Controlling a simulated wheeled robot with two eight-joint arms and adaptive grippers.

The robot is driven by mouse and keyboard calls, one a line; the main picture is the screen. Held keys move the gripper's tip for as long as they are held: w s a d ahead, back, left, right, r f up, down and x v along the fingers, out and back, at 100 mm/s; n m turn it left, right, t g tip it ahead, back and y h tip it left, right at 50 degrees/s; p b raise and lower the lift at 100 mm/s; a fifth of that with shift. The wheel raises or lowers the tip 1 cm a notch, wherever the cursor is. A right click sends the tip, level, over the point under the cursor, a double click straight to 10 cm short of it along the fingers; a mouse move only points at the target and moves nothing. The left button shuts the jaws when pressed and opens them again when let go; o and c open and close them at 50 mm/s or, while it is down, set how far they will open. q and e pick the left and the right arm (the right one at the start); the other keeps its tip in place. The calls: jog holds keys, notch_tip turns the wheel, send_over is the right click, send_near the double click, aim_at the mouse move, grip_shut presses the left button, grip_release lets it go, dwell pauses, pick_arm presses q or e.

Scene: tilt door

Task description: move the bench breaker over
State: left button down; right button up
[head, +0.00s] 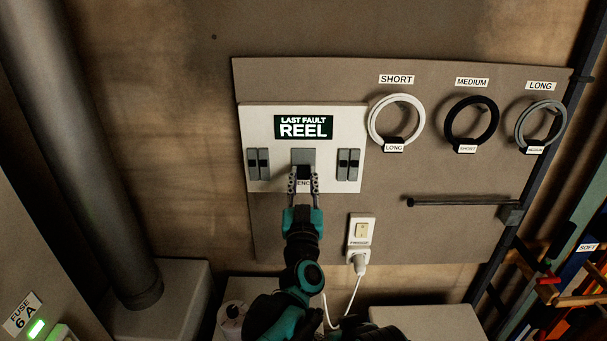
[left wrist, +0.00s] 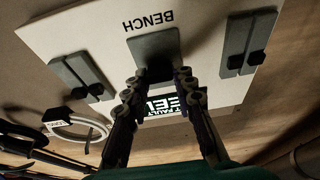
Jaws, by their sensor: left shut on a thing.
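The bench breaker (head: 303,157) is a grey plate with a black toggle, in the middle of a white panel (head: 257,122) under a sign reading "LAST FAULT REEL". In the left wrist view the breaker (left wrist: 153,43) appears upside down beside the word "BENCH". My left gripper (head: 303,180) reaches up from below and covers part of that label. In the left wrist view its fingers (left wrist: 159,76) are shut on the dark toggle, and they hide part of it. The toggle's exact position is hard to tell. My right gripper is not in view.
Smaller paired switches (head: 258,163) and (head: 348,164) flank the breaker closely. Several cable coils, including a white one (head: 373,127), hang on the board at right. A socket with a white plug (head: 360,262) and a dark horizontal bar (head: 455,203) sit lower right.

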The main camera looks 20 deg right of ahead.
pick_arm(q)
notch_tip(320, 180, up, 4)
jog(key=g+y+p, duration=0.1)
jog(key=g+p, duration=0.2)
jog(key=p, duration=0.3)
jog(key=g+p, duration=0.4)
jog(key=p, duration=0.3)
jog(key=shift+w+f+y, duration=0.15)
jog(key=shift+y, duration=0.25)
jog(key=shift+w+d+g+y+p, duration=0.15)
jog(key=shift+g+y+p, duration=0.15)
jog(key=shift+g+p, duration=0.7)
jog(key=c, duration=1.2)
grip_release()
jog(key=v, duration=1.2)
jog(key=shift+f, duration=0.15)
